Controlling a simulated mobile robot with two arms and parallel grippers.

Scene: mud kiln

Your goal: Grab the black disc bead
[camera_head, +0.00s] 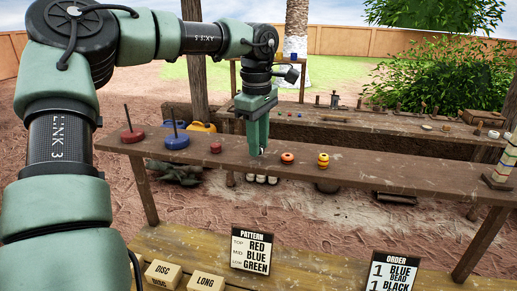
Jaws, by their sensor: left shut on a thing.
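My left gripper (257,152) points straight down at the narrow wooden shelf (400,171), between a small red bead (216,148) and an orange bead (287,158). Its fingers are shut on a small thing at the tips. The fingers mostly hide that thing, and I cannot make out its colour or shape. I cannot pick out a black disc bead elsewhere on the shelf. My right gripper is not in view.
A red disc (132,135) and a blue disc (176,141), each with an upright rod, stand left on the shelf. A yellow-orange bead stack (323,160) stands to the right. In front are a pattern card (252,250), an order card (392,272) and labelled blocks (163,273).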

